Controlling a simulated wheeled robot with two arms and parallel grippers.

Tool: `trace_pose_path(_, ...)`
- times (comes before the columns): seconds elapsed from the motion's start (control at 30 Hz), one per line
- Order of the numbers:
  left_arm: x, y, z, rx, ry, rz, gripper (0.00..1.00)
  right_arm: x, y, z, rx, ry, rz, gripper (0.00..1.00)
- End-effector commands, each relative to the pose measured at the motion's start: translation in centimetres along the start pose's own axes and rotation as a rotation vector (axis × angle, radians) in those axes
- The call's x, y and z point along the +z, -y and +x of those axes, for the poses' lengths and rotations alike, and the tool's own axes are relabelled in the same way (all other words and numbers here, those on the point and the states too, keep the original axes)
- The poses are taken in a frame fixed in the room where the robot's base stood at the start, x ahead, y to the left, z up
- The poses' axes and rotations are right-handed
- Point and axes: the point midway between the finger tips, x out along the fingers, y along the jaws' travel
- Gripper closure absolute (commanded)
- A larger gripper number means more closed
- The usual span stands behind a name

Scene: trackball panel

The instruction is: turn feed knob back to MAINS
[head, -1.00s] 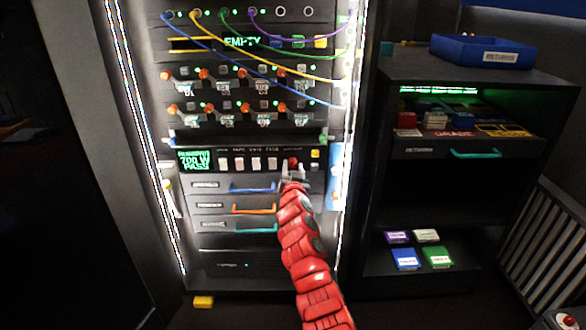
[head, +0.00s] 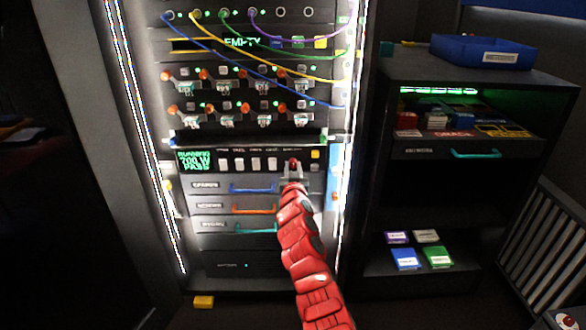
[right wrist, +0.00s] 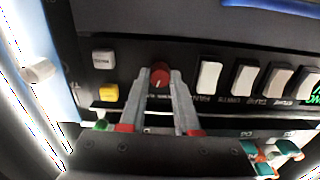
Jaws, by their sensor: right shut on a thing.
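The red feed knob (head: 292,162) is at the right end of the black control strip in the rack. In the right wrist view the red knob (right wrist: 160,72) has a pale pointer line, and the print beside it is too small to read. My right gripper (head: 292,171) comes from below and is at the knob. In the right wrist view its two grey fingers (right wrist: 161,80) are closed against the knob's sides. My left gripper is not in view.
A row of white switches (head: 255,164) lies left of the knob, and a yellow button (head: 315,155) lies close on its right. A green display (head: 194,160) reads 700 W PASS. Drawers with coloured handles (head: 253,209) are below. Cables hang above. A shelf unit (head: 480,190) stands right.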

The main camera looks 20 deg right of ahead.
Motion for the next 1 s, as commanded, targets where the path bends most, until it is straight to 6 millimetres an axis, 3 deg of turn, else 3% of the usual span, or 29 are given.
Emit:
trace_pose_path(0.6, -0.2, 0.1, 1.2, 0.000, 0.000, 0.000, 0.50, -0.2, 0.1, 0.0, -0.001, -0.003, -0.560, 1.00)
trace_pose_path(1.0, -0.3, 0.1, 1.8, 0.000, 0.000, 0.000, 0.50, -0.2, 0.1, 0.0, -0.001, -0.003, -0.776, 1.00)
